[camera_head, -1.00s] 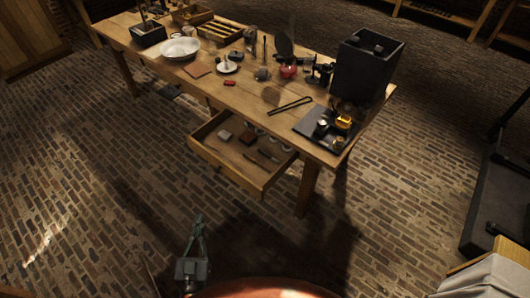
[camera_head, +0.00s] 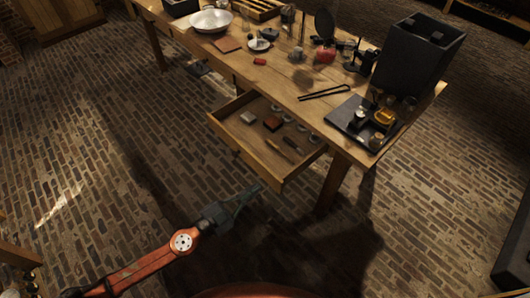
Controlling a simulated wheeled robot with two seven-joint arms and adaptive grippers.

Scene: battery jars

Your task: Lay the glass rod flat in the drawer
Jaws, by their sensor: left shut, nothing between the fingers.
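The wooden drawer (camera_head: 256,165) stands pulled out below the front of the table. Inside it lie a pale block (camera_head: 248,117), a brown block (camera_head: 272,124), several small rings along the right side, and thin stick-like items (camera_head: 280,150). I cannot make out the glass rod for certain in this view. My left gripper (camera_head: 252,192) is shut and empty, on the end of my orange arm. In the picture it shows just below the drawer's front, apart from it. My right gripper is out of view.
The wooden table (camera_head: 285,85) carries black tongs (camera_head: 324,92), a dark tray (camera_head: 345,122) with small items, a tall black box (camera_head: 418,58), a white bowl (camera_head: 211,21) and other small items. The table leg (camera_head: 333,184) stands right of the drawer. The brick floor in front is clear.

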